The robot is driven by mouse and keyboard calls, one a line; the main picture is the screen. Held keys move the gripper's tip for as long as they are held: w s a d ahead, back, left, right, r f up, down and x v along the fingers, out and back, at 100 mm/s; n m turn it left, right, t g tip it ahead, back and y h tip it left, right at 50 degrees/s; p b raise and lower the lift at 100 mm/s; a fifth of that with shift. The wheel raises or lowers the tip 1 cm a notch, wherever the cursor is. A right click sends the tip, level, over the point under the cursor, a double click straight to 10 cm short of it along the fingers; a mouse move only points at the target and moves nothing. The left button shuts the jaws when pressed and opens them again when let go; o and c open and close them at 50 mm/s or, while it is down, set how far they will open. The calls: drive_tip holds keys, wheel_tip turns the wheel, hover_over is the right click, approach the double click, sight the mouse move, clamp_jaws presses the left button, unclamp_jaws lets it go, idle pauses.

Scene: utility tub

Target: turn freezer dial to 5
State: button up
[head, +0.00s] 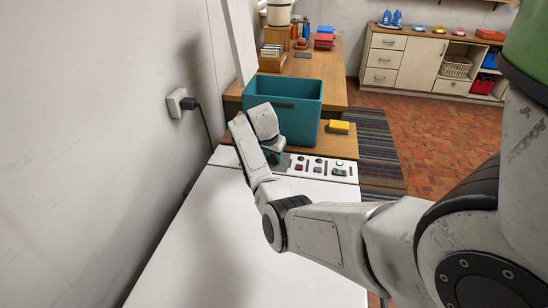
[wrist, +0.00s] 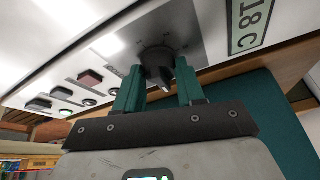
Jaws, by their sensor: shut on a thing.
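The freezer (head: 230,240) is a long white chest along the left wall, with a control panel (head: 340,172) at its far end. The freezer dial (wrist: 157,57) is a dark round knob on a grey plate in the wrist view. In the head view my gripper (head: 274,157) is at the panel's left part, and my wrist hides the dial.
A display reading 18 C (wrist: 248,22) is beside the dial. Several buttons and switches (wrist: 90,77) line the panel's other side. A teal tub (head: 283,105) stands on the wooden bench just behind the panel, with a yellow sponge (head: 339,127) beside it.

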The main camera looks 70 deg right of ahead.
drive_tip(key=shift+w+m, duration=0.15)
drive_tip(key=shift+m, duration=0.35)
drive_tip(key=shift+r+g+b, duration=0.1)
drive_tip(key=shift+g+b, duration=0.2)
drive_tip(key=shift+b, duration=0.05)
drive_tip(key=o, duration=1)
drive_tip(key=shift+o, duration=0.2)
drive_tip(key=s+v, duration=0.1)
drive_tip(key=v, duration=0.9)
drive_tip(key=shift+w+r+b, duration=0.3)
drive_tip(key=shift+w+r, duration=0.05)
drive_tip(key=shift+w, duration=0.15)
